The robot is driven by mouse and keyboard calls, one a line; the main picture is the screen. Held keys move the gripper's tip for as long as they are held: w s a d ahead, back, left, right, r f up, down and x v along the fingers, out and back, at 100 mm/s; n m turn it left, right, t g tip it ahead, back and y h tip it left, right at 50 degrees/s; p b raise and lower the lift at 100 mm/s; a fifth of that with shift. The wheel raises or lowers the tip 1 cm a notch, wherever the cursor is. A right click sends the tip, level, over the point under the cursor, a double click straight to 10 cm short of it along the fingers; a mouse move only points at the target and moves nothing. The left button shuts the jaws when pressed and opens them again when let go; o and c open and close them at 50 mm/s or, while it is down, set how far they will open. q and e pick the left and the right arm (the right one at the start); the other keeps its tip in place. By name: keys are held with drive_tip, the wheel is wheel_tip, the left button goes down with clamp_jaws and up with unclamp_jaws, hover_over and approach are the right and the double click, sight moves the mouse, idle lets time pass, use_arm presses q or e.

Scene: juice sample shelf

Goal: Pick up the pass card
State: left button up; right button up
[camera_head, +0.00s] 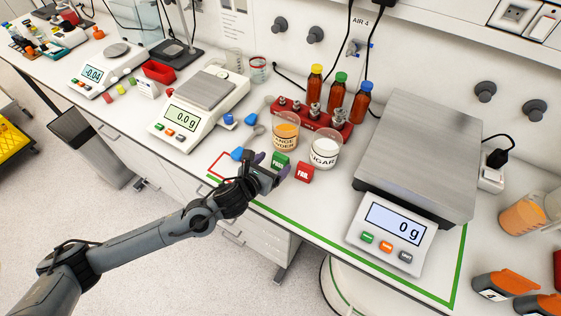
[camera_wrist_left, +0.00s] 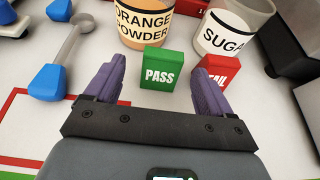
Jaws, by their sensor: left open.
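The green pass card (camera_head: 280,161) is a small block with white lettering, standing on the bench in front of the orange powder cup. In the left wrist view the pass card (camera_wrist_left: 159,70) stands between the two purple fingers, nearer the left one, beyond the fingertips' near parts. My left gripper (camera_head: 271,168) is open and empty, close in front of the card; it also shows in the left wrist view (camera_wrist_left: 157,80). The red fail card (camera_head: 304,173) stands just right of the pass card, partly behind the right finger in the wrist view. My right gripper is not seen.
The orange powder cup (camera_head: 285,131) and sugar cup (camera_head: 325,150) stand right behind the cards. A blue-handled scoop (camera_wrist_left: 62,65) lies left. A large scale (camera_head: 391,228) stands right, a smaller scale (camera_head: 199,112) left. A red-outlined square (camera_wrist_left: 27,122) is marked at left.

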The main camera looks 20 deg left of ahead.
sight(279, 162)
use_arm(q)
drive_tip(key=x, duration=0.4)
drive_tip(key=shift+s+d+f, duration=0.1)
drive_tip(key=shift+s+f, duration=0.1)
drive_tip(key=shift+f, duration=0.15)
drive_tip(key=shift+w+d+f, duration=0.1)
drive_tip(key=shift+w+f, duration=0.15)
drive_tip(key=shift+w, duration=0.35)
drive_tip(key=c, duration=1)
drive_tip(key=shift+c, duration=0.2)
